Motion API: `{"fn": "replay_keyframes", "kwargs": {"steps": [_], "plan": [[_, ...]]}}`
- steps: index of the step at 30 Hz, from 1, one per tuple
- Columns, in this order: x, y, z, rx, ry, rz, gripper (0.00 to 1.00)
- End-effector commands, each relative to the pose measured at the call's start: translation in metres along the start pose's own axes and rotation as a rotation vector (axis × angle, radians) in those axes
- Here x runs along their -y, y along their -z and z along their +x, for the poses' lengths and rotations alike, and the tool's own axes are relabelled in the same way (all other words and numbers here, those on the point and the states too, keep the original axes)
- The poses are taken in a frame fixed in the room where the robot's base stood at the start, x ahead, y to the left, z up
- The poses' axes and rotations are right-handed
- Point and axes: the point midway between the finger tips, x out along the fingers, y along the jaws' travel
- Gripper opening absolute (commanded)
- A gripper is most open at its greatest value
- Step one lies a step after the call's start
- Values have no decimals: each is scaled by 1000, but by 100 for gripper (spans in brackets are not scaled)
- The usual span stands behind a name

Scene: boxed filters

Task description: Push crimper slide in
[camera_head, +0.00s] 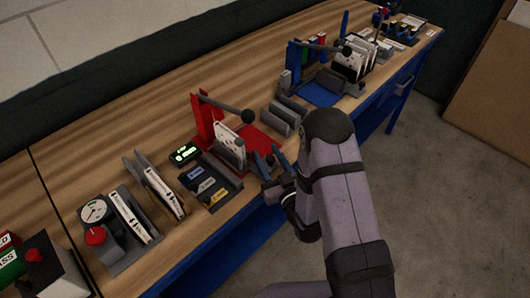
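A red crimper (203,117) with a long dark lever ending in a black ball stands in the middle of the bench. On its red base (262,138), a grey slide holder (232,157) with a white boxed piece (228,138) sits toward the front edge. My gripper (268,160) is just right of this holder, at the bench's front edge. Its two blue-grey fingers look apart, with nothing visible between them. I cannot tell whether a finger touches the slide. A second, blue crimper (294,62) with a similar lever stands farther back.
Grey blocks (281,121) stand between the two crimpers. Left of the red crimper are a small green display (184,153), a dark tray (210,185), a slotted rack (160,188) and a gauge unit (95,212). The rear wood strip of the bench is clear.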

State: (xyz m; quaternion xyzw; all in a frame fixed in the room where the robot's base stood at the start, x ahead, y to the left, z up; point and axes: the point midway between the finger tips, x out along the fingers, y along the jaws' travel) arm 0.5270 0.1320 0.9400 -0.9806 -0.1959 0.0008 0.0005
Motion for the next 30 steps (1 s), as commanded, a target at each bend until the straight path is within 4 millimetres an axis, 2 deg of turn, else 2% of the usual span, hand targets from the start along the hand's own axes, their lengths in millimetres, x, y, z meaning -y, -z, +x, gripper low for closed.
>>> {"fn": "replay_keyframes", "kwargs": {"steps": [6, 12, 30], "plan": [[0, -3, -28, 2, -1, 1, 40], [1, -1, -43, 1, 2, 0, 40], [1, 3, -45, 1, 2, -7, 40]]}}
